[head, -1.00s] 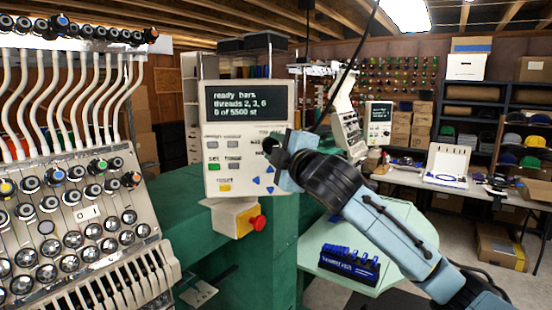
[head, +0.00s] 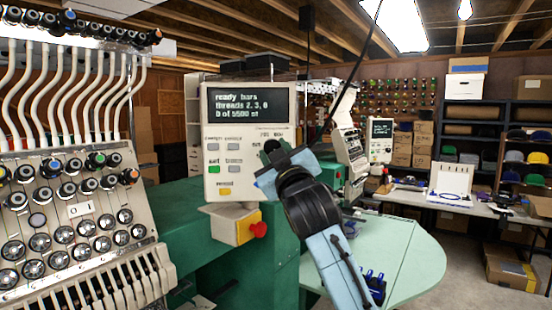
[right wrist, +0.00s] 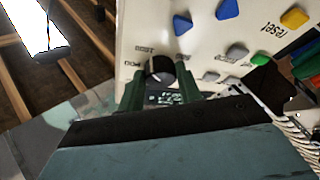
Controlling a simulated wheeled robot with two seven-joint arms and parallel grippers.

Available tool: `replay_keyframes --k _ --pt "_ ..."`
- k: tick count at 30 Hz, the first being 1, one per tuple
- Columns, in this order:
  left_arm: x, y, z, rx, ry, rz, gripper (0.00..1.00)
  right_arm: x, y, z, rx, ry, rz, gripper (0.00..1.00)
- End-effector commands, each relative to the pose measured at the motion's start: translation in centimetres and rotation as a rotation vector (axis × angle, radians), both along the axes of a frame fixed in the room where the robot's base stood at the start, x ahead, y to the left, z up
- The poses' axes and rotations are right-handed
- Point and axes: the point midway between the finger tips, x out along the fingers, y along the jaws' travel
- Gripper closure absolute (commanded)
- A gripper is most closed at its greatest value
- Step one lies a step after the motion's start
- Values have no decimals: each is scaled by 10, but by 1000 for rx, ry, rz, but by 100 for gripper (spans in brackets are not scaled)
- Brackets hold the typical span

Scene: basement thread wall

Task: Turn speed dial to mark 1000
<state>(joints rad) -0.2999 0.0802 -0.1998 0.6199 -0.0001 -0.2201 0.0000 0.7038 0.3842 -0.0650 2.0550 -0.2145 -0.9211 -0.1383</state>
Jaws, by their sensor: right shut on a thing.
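The speed dial is a small dark round knob on the right part of the cream control panel (head: 225,132). In the right wrist view the speed dial (right wrist: 160,70) sits between the two green fingers of my right gripper (right wrist: 161,92), which is shut on it. Printed numbers stand around the dial, among them 1000 (right wrist: 158,49), seen upside down. Which number its pointer faces is too small to tell. In the head view my right gripper (head: 274,156) reaches the panel from below right and covers most of the dial. My left gripper is out of view.
The panel's screen (head: 248,105) reads "ready bars". Buttons lie beside and below the dial. A red stop knob on a yellow box (head: 235,228) is under the panel. The thread and tension unit (head: 75,215) fills the left. A pale green table (head: 405,255) stands at right.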

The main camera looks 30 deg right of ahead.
Motion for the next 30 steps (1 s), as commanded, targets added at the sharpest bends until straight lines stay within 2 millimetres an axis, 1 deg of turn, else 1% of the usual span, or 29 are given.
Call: replay_keyframes --k 1,9,21,22,26,27,30 --pt "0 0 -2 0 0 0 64 1 0 -3 18 -4 0 88" --pt "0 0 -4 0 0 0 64 1 1 -2 63 -27 0 88" --pt "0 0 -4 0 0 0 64 1 1 -2 67 -29 1 88" --pt "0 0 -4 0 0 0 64 1 1 -2 67 -29 1 63" --pt "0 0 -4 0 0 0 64 1 1 -2 66 -30 0 46" --pt "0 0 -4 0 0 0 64 1 1 -1 66 -30 0 43" --pt "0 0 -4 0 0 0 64 1 1 -1 65 -31 0 43"
